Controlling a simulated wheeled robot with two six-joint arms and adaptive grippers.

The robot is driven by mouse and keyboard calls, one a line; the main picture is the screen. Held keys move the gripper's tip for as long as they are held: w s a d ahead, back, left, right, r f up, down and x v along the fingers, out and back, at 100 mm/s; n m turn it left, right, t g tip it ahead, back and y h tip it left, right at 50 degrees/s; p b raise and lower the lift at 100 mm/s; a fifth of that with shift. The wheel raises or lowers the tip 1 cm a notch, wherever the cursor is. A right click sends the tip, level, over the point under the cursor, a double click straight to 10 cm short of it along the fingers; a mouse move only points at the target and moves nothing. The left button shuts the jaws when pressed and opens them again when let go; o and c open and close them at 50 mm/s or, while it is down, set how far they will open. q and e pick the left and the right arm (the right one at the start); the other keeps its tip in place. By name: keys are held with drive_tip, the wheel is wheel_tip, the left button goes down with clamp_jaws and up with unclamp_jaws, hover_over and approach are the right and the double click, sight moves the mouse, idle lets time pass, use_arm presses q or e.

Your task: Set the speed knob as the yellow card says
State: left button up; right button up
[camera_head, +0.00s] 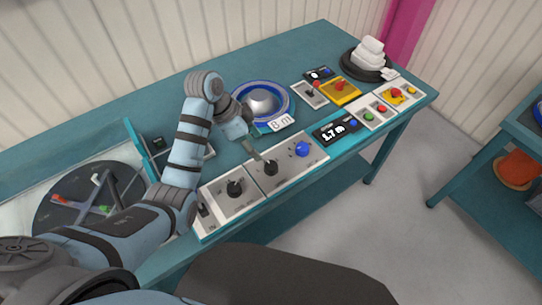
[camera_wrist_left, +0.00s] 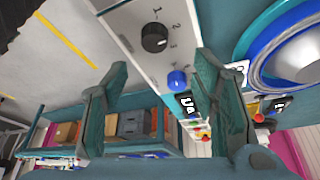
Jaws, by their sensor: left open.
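A black knob (camera_head: 271,167) stands on a white panel on the teal bench, beside a round blue knob (camera_head: 302,148). In the left wrist view the black knob (camera_wrist_left: 155,38) has the marks 1, 2 and 3 around it. The blue knob (camera_wrist_left: 176,80) shows between the fingers. Another black knob (camera_head: 235,187) sits on the panel to the left. I cannot make out a yellow card. My right gripper is not in view.
A white card reading "8 m" (camera_head: 283,123) stands before a blue-rimmed reel (camera_head: 262,100). A dark display (camera_head: 335,131) reads 1.7 m. A yellow box (camera_head: 341,91) with a red control and a black reel with white coils (camera_head: 368,62) are farther right.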

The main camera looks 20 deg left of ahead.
sight(271, 164)
use_arm(q)
drive_tip(key=d+f, duration=0.1)
drive_tip(key=f, duration=0.1)
drive_tip(key=d+f+b, duration=0.1)
drive_tip(key=f, duration=0.1)
drive_tip(key=d+f, duration=0.1)
drive_tip(key=f, duration=0.1)
drive_tip(key=shift+s+d+f, duration=0.15)
drive_tip(key=shift+s+f, duration=0.05)
drive_tip(key=shift+s, duration=0.15)
drive_tip(key=w+f, duration=0.1)
drive_tip(key=w+d+f+b, duration=0.1)
drive_tip(key=f, duration=0.1)
drive_tip(key=shift+w+f, duration=0.15)
drive_tip(key=shift+f, duration=0.1)
drive_tip(key=shift+a, duration=0.1)
drive_tip(key=shift+s+r, duration=0.2)
drive_tip(key=shift+s, duration=0.25)
drive_tip(key=c, duration=1.2)
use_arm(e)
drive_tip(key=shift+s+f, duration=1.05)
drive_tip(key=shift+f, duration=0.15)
